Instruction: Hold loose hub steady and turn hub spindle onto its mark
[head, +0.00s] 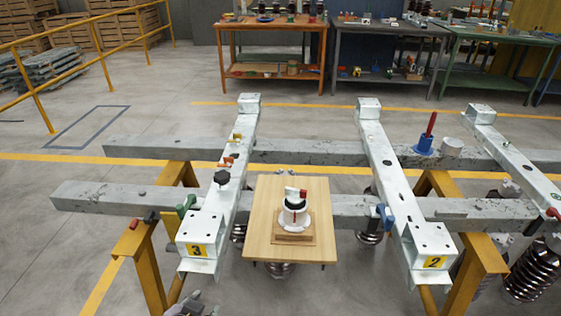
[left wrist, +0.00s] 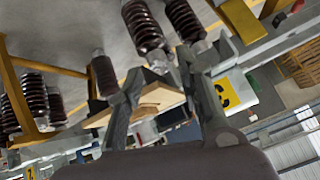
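The hub (head: 294,213) is a white, round-bodied piece with a dark band. It stands upright on a brown wooden block (head: 293,239) on a light wooden board (head: 262,200). My left gripper (head: 190,306) shows at the bottom edge of the head view, left of the board and well apart from the hub. In the left wrist view its fingers (left wrist: 163,72) are spread and empty, with the board (left wrist: 150,101) visible beyond them. My right gripper is not in view.
White beams numbered 3 (head: 196,250) and 2 (head: 433,261) flank the board, lying across grey rails on yellow trestles (head: 135,243). A black knob (head: 222,178) and clamps sit on the left beam. Dark ribbed insulators (head: 533,270) hang below. Workbenches (head: 270,58) stand behind.

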